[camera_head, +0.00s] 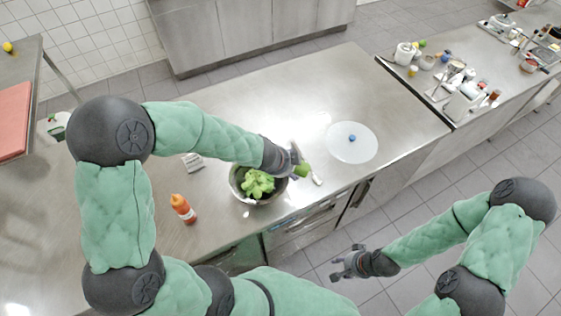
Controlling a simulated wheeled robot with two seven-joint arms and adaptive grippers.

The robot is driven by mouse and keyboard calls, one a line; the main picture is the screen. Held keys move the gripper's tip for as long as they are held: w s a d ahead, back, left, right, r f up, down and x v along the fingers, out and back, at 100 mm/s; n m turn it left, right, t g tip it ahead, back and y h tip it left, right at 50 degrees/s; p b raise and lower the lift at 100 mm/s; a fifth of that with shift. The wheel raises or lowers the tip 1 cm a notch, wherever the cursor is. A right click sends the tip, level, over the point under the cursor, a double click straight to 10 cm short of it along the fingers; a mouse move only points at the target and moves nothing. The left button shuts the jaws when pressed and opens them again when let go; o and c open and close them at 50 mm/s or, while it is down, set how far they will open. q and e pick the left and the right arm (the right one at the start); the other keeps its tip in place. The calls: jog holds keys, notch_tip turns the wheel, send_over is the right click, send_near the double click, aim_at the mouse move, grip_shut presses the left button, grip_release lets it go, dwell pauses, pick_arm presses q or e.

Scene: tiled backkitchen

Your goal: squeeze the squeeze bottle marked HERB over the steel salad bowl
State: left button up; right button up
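The steel salad bowl (236,190) stands on the counter with green leaves (257,183) in it. My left gripper (297,164) is just right of the bowl's rim. It appears shut on a green thing (302,170), which looks like part of a green squeeze bottle. The gripper hides most of it, and no HERB marking can be read. My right gripper (343,266) is open and empty, in front of the counter and over the floor.
A white round plate or board (351,146) with a small blue item (352,138) lies right of the bowl. A small pale item (193,162) lies behind-left of it. The right counter is crowded, with a white pot (404,54). The middle counter's back is clear.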

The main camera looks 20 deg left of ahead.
pick_arm(q)
jog(key=shift+d+h, duration=0.8)
jog(key=shift+r+n+h+p, duration=0.4)
jog(key=shift+r+h+p, duration=0.05)
jog(key=shift+h+p, duration=0.25)
jog(key=shift+a+r+n+t+h+p, duration=0.15)
jog(key=shift+r+n+t+h+p, duration=0.1)
jog(key=shift+h, duration=0.3)
jog(key=shift+a+r+n+t+h+p, duration=0.15)
jog(key=shift+t+h, duration=0.1)
jog(key=shift+h, duration=0.3)
jog(key=shift+r+h, duration=0.2)
jog(key=shift+h, duration=0.6)
jog(key=shift+a+r+n+h, duration=0.4)
jog(key=shift+a+h, duration=0.05)
jog(key=shift+h, duration=0.25)
jog(key=shift+s+a+r+n+t+h, duration=0.1)
jog(key=shift+a+r+n+t+h, duration=0.2)
jog(key=shift+a+t+h, duration=0.3)
jog(key=shift+r+h, duration=0.1)
jog(key=shift+h, duration=0.2)
jog(key=shift+o, duration=0.5)
